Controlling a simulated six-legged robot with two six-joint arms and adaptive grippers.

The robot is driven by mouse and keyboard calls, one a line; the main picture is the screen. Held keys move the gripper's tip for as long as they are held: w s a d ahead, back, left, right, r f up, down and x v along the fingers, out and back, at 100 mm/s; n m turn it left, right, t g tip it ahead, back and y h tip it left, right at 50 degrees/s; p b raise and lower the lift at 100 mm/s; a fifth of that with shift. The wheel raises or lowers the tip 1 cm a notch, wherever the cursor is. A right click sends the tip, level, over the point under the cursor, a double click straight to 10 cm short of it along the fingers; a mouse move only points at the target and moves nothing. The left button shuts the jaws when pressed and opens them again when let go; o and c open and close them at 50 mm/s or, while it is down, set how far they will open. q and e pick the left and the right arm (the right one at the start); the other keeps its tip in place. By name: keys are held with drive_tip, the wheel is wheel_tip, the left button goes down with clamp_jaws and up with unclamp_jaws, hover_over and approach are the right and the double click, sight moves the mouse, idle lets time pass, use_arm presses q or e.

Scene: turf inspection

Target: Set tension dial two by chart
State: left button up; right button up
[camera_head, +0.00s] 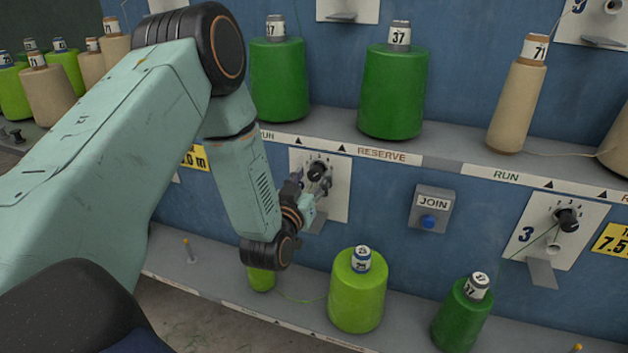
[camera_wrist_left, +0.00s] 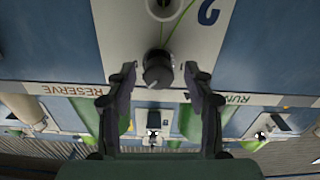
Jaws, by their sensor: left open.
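Dial two is a black knob (camera_head: 318,171) on a white plate (camera_head: 340,195) with small numbers around it, on the blue wall below the RESERVE shelf. My left gripper (camera_head: 311,188) is at this plate, just below the knob in the head view, and partly hides the plate. In the left wrist view, upside down, the knob (camera_wrist_left: 158,68) lies between the two open fingertips of the gripper (camera_wrist_left: 160,76), with gaps on both sides. The plate there (camera_wrist_left: 120,35) bears a large 2. I cannot read the knob's exact setting. No chart is clearly seen. My right gripper is out of view.
Green cones (camera_head: 278,80) and beige cones (camera_head: 517,95) stand on the upper shelf. Lime (camera_head: 357,300) and dark green cones (camera_head: 463,318) stand on the lower ledge. A JOIN box (camera_head: 431,208) and dial three (camera_head: 567,219) are to the right. A yellow label (camera_head: 612,241) is partly cut off.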

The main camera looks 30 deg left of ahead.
use_arm(q)
drive_tip(key=shift+w, duration=0.45)
clamp_jaws()
idle(0.3)
